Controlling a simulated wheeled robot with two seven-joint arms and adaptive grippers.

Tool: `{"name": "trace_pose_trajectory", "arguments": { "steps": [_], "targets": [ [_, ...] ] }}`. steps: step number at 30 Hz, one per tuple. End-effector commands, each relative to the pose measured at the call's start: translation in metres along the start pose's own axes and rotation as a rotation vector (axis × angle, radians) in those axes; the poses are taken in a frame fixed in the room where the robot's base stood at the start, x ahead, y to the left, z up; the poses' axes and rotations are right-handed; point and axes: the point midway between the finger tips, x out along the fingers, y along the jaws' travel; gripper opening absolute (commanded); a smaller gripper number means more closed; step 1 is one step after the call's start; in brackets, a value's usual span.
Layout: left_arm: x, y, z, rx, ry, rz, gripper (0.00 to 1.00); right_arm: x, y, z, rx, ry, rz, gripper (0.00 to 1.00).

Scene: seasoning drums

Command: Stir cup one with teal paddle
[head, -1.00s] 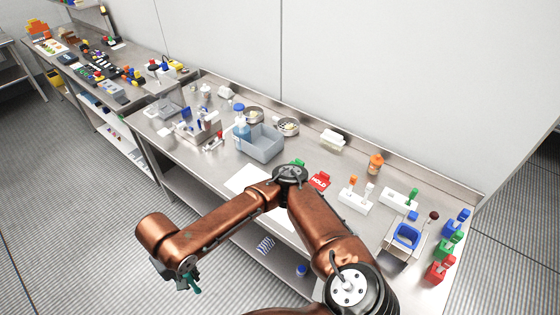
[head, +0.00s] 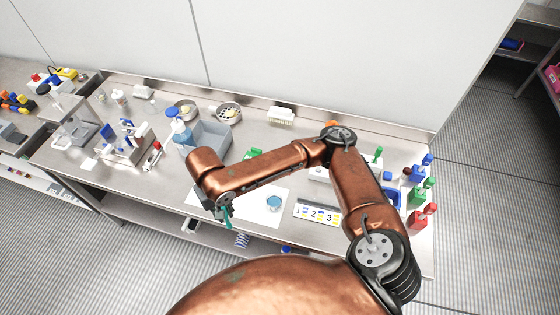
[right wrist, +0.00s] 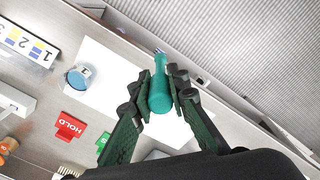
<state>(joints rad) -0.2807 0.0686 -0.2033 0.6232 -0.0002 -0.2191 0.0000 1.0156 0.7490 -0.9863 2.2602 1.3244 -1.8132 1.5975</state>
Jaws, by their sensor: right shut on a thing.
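A small cup with blue contents (head: 273,203) stands on the white mat (head: 250,208). It also shows in the right wrist view (right wrist: 79,77), with a dark mark on a white label that I cannot read surely. My right gripper (head: 222,212) is shut on the teal paddle (head: 228,215), left of the cup and apart from it. In the right wrist view the gripper (right wrist: 163,95) grips the paddle's thick teal handle (right wrist: 160,92); a grey tip shows beyond the fingers. My left gripper is not in view.
A strip numbered 1, 2, 3 (head: 317,211) lies right of the mat. A red HOLD sign (right wrist: 70,125) and a green sign (right wrist: 103,141) stand near the mat. A grey bin (head: 210,138) and blue pump bottle (head: 180,130) stand behind. Coloured bottles (head: 424,190) stand at right.

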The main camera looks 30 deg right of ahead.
Motion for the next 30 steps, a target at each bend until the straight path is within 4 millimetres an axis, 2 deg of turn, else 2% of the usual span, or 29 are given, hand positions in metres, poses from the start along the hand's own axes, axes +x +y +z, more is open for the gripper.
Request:
{"name": "trace_pose_trajectory", "arguments": {
  "steps": [1,8,11,15,21,24,30],
  "targets": [
    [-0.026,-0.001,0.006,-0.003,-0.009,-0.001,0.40,-0.018,0.013,-0.003,0.013,-0.001,0.002,0.03],
    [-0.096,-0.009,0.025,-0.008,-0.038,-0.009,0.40,-0.045,0.076,-0.014,0.039,-0.002,0.006,0.03],
    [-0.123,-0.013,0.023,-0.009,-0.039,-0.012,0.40,-0.054,0.105,-0.015,0.043,-0.003,0.007,0.03],
    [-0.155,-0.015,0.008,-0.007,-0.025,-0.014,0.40,-0.065,0.142,-0.015,0.041,-0.002,0.007,0.03],
    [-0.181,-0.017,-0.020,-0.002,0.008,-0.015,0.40,-0.072,0.177,-0.012,0.029,0.000,0.004,0.03],
    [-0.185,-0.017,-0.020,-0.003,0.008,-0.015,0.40,-0.073,0.185,-0.011,0.025,0.001,0.004,0.03],
    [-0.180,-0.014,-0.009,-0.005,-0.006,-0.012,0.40,-0.068,0.188,-0.012,0.021,0.003,0.003,0.03]
  ]
}}
